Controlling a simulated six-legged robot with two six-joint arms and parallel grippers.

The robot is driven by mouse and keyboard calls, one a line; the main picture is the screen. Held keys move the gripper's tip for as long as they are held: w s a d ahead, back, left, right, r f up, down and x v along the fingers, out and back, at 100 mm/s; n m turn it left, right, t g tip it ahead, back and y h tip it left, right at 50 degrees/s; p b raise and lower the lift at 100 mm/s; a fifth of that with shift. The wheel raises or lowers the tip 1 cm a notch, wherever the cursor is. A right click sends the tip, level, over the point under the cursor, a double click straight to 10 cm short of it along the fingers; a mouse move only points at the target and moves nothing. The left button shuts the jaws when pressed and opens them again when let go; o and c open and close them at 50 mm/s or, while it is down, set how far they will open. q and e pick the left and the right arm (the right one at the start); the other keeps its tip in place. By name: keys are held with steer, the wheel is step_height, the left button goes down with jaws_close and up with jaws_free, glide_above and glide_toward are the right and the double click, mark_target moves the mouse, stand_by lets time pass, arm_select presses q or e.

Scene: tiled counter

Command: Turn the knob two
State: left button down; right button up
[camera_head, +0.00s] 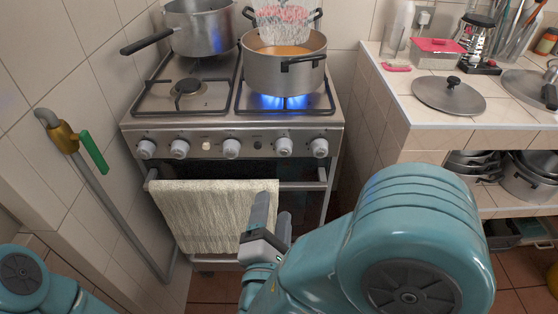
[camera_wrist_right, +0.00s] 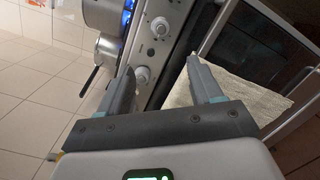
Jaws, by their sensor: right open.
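The stove (camera_head: 235,170) has a front panel with a row of round grey-white knobs. The second knob from the left (camera_head: 178,147) is one of them; no number is readable. My right gripper (camera_head: 272,214) is open and empty, in front of the towel and below the panel, right of that knob. In the right wrist view, the right gripper's fingers (camera_wrist_right: 160,72) are spread, and a knob (camera_wrist_right: 142,75) appears between them, farther off. I cannot tell which knob that is. My left gripper is out of view; only part of my left arm shows at the lower left.
A pot of orange liquid (camera_head: 284,72) stands over a lit blue flame. A saucepan (camera_head: 200,28) stands at the back left. A cream towel (camera_head: 205,215) hangs on the oven rail. A gas pipe with a green lever (camera_head: 94,152) is at left; a tiled counter (camera_head: 400,85) is at right.

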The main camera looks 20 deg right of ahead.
mark_target(282, 154)
steer(key=p+x, duration=0.1)
steer(key=x, duration=1.5)
steer(key=shift+d, duration=0.15)
